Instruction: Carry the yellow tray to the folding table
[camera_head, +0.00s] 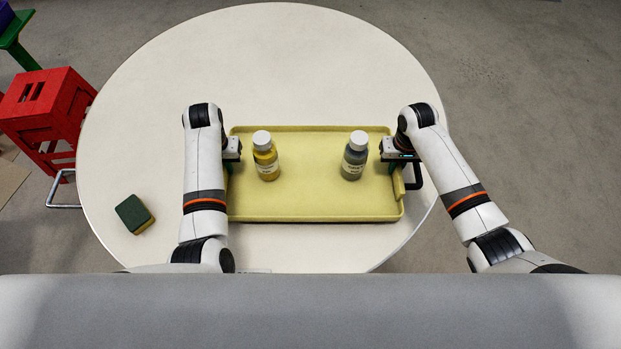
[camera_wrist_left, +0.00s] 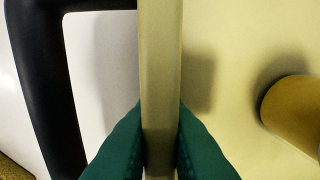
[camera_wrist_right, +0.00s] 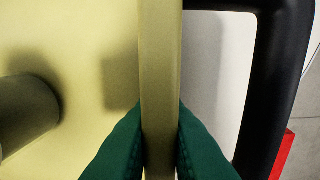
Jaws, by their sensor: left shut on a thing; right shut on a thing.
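The yellow tray (camera_head: 310,205) is level over the round white table (camera_head: 290,60), its long side running left to right. I cannot tell whether it touches the tabletop. My left gripper (camera_head: 231,152) is shut on the tray's left wall, with green fingers (camera_wrist_left: 160,150) on both sides of it. My right gripper (camera_head: 398,157) is shut on the right wall in the same way. A black handle (camera_wrist_right: 290,65) stands outside the right wall, and another black handle (camera_wrist_left: 38,70) outside the left. A yellow bottle (camera_head: 266,160) and a grey bottle (camera_head: 354,160), both white-capped, stand upright in the tray.
A green and yellow sponge (camera_head: 134,214) lies on the table's left side. A red slotted stool (camera_head: 45,105) stands on the floor at the left, with a green stand (camera_head: 18,38) behind it. The table's far half is clear. Grey floor (camera_head: 520,90) is open at the right.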

